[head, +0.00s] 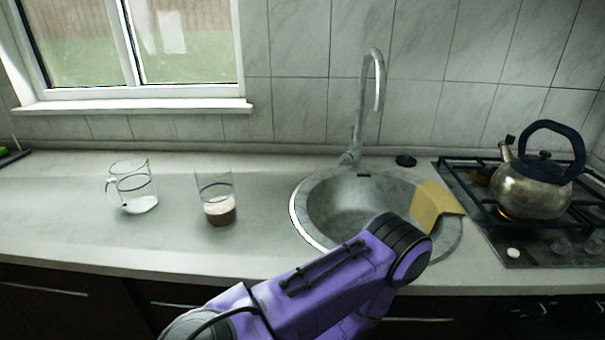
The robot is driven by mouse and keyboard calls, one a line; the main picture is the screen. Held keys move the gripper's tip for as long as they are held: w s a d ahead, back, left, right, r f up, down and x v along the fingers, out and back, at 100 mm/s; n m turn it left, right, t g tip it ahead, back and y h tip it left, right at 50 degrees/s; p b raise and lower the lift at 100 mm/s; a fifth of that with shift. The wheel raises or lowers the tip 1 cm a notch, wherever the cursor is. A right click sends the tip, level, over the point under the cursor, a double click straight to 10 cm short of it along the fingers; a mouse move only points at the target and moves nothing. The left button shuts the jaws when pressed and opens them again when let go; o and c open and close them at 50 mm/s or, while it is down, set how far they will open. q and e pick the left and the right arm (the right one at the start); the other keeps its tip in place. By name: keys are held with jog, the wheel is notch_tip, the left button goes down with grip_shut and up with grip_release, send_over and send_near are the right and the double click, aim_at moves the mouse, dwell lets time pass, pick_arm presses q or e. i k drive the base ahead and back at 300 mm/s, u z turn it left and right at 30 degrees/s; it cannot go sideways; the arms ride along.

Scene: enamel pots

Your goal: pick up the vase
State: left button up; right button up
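I see nothing that is plainly a vase. Two clear glass vessels stand upright on the counter left of the sink. One is a tall straight glass (214,188) with a pale layer over a brown layer at its bottom. The other is a glass jug or mug (134,188) with a handle on its left and something whitish at its bottom. A purple arm of mine reaches in from the bottom edge, and its dark joint is in front of the sink. No gripper fingers show in the head view, so I see neither gripper touching anything.
A round metal sink (308,222) with a tall faucet (376,70) is in the middle. A yellow sponge or cloth (434,203) lies on its right rim. A kettle (535,190) stands on the gas hob (520,250) at right. The counter (60,215) around the glasses is mostly clear.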

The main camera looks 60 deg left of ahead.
aim_at(214, 179)
jog(key=z, duration=0.4)
jog(key=k, duration=0.9)
jog(key=u, duration=1.25)
